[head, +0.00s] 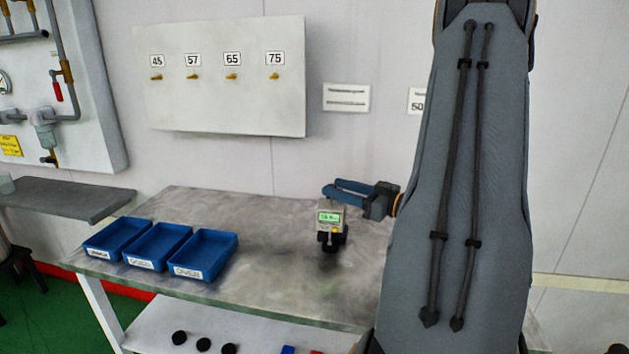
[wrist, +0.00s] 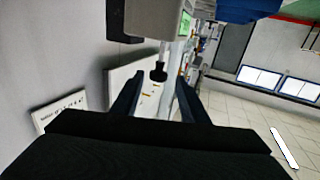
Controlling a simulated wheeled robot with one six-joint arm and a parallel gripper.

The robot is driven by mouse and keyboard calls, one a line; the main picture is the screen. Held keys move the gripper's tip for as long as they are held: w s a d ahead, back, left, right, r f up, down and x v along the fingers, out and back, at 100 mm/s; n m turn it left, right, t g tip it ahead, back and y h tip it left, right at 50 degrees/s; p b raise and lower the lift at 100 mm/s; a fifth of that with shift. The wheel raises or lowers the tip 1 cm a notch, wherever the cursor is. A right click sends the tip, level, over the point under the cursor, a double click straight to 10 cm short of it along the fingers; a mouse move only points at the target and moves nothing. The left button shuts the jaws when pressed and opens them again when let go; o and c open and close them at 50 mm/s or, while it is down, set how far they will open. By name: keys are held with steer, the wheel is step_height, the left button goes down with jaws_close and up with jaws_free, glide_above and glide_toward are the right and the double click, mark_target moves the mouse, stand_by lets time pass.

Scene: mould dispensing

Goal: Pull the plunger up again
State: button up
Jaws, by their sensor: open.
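The dispensing device is a pale box with a green display (head: 329,217). It stands on the bench in the head view, with a yellow button and black parts below the display. In the wrist view its pale housing (wrist: 152,18) fills the top middle. A black knob on a thin stem (wrist: 158,72), which looks like the plunger, sticks out from it. My gripper (head: 331,187) is just above the device, its blue fingers pointing left. In the wrist view its open fingers (wrist: 159,78) appear on either side of the knob, with gaps. I cannot tell the depth between them.
Three blue trays (head: 208,256) stand at the bench's left. The grey bench top (head: 270,265) is clear between them and the device. A wall board (head: 222,105) carries pegs numbered 45 to 75. Several black round pieces (head: 204,344) lie on the lower shelf.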

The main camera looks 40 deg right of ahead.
steer(key=shift+p+x, duration=0.9)
steer(key=shift+x, duration=2.4)
steer(key=shift+w+d, duration=0.1)
steer(key=shift+d, duration=0.05)
jaws_close()
